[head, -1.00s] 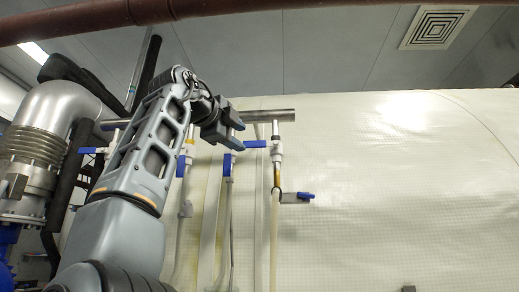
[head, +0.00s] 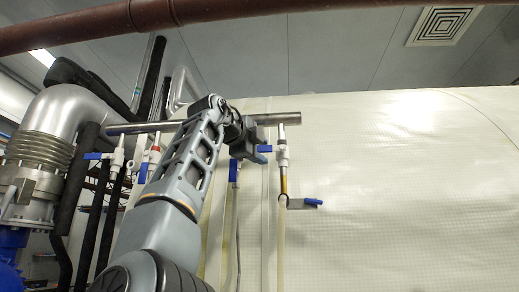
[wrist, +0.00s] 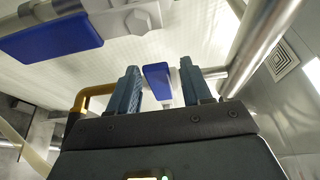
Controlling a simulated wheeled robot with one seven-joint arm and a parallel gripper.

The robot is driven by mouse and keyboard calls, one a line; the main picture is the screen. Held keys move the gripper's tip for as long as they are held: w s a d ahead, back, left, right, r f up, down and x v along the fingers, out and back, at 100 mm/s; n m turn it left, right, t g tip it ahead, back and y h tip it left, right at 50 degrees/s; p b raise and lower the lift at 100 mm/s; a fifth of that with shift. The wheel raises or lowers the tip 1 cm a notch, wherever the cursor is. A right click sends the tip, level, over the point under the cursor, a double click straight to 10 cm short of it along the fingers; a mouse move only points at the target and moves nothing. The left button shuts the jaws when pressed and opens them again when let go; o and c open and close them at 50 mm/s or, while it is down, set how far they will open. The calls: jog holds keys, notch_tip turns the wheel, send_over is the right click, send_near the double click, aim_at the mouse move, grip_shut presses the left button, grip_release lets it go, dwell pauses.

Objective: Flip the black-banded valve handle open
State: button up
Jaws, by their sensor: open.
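My gripper (head: 259,154) is high by the valve row in the head view, with its jaws open. In the wrist view a blue handle (wrist: 157,80) shows between the two parted fingers of my gripper (wrist: 160,66); I cannot tell whether they touch it. In the head view a crosswise blue handle (head: 265,148) sits right beside the fingertips, on a white valve (head: 282,155). The gripper partly covers this handle. Band colours there are too small to read, so I cannot tell surely which valve is black-banded.
A larger blue handle (wrist: 50,38) fills the wrist view's upper left. A steel manifold (head: 278,118) runs above the valves. Another handle (head: 233,171) hangs down along its pipe, and a lower lever (head: 312,201) sticks out rightward. The pale wall at right is clear.

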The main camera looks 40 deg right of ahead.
grip_shut()
jog(key=shift+s+f, duration=0.1)
jog(key=shift+f, duration=0.05)
dwell(0.4)
